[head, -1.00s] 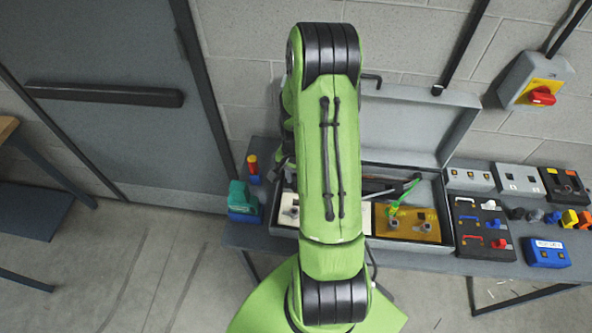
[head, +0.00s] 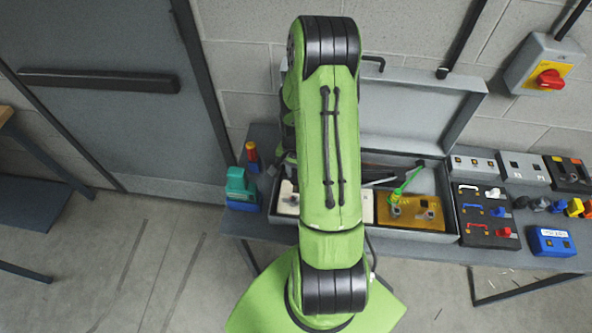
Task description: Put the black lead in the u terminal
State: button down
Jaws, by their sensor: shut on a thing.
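I cannot pick out the black lead or a marked u terminal in the head view. My green arm covers the middle of the picture, and my gripper is hidden behind it. An open grey case (head: 455,205) stands on the bench, partly behind my arm. In it are a yellow-brown board (head: 432,222) with small grey fittings and a cream board (head: 285,203). A bright green slender item (head: 406,182) leans up from the yellow-brown board. A black panel (head: 480,238) with white, blue and red pieces stands right of the case; its markings are too small to read.
The dark bench (head: 243,221) carries a teal-and-blue item (head: 241,190) at left, and grey boxes (head: 523,168), a blue box (head: 551,242) and coloured plugs at right. A red-handled switch (head: 549,79) is on the wall. The floor at left is clear.

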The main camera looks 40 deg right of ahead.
aim_at(296, 182)
jog(key=shift+f+b, duration=0.9)
jog(key=shift+f, duration=0.2)
jog(key=shift+f, duration=0.1)
jog(key=shift+f+b, duration=1.65)
jog(key=shift+b, duration=0.05)
jog(key=c, duration=0.9)
grip_release()
notch_tip(296, 182, up, 16)
jog(key=shift+f+p, duration=0.1)
jog(key=shift+p, duration=0.55)
